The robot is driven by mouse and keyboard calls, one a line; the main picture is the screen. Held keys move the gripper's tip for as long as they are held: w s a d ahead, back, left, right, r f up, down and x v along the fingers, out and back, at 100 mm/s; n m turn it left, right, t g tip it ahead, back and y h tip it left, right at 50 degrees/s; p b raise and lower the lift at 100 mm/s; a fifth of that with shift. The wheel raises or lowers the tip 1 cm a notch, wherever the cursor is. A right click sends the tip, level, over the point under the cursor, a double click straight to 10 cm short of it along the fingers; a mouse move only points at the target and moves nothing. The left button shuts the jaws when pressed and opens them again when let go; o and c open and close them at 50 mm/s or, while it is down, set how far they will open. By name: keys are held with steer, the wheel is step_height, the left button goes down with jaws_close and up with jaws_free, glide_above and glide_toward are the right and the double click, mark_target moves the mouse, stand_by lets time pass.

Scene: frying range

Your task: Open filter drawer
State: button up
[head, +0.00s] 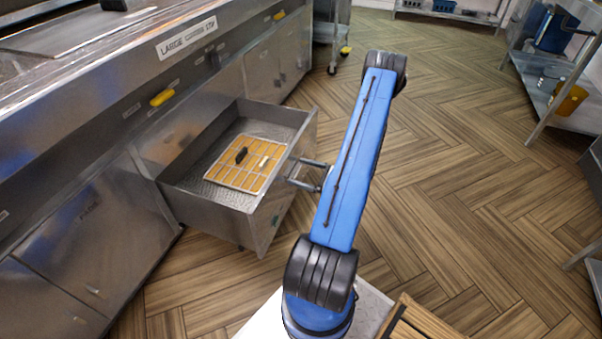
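The filter drawer (212,200) is a metal drawer in the lower part of the frying range, pulled well out from the cabinet. Inside it lies a flat brown gridded panel (233,178) with a small dark object (241,155) and a small pale object on it. A grey metal handle (308,175) stands out from the drawer's front. My gripper is hidden behind my blue arm, which rises just right of the drawer front. I cannot see its fingers or whether it touches the handle.
The frying range (130,90) runs along the left with yellow handles and closed lower doors (85,245). Metal shelves (550,90) stand at the right. A wooden slatted item (415,320) is at the bottom near my base. The wood-pattern floor (470,190) between is clear.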

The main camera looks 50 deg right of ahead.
steer(key=v, duration=1.7)
steer(key=shift+s, duration=0.15)
steer(key=shift+d, duration=0.1)
steer(key=w+a+r+n+g+y, duration=0.3)
steer(key=w+a+r+n+g, duration=0.25)
steer(key=a+r, duration=0.4)
steer(key=w+a+r+n+g+y, duration=0.2)
steer(key=w+a+r+n+g, duration=0.35)
steer(key=a+r+n, duration=0.35)
steer(key=a+r+n+g+h, duration=0.3)
steer(key=a+r+n+g, duration=0.2)
steer(key=a+r, duration=0.7)
steer(key=s+a+r+n+t+h, duration=0.3)
steer(key=s+a+r+n+h, duration=0.5)
steer(key=s+a+r+n, duration=0.4)
steer(key=s+a, duration=0.1)
steer(key=a, duration=0.2)
steer(key=shift+r+t, duration=0.2)
steer(key=shift+t, duration=0.2)
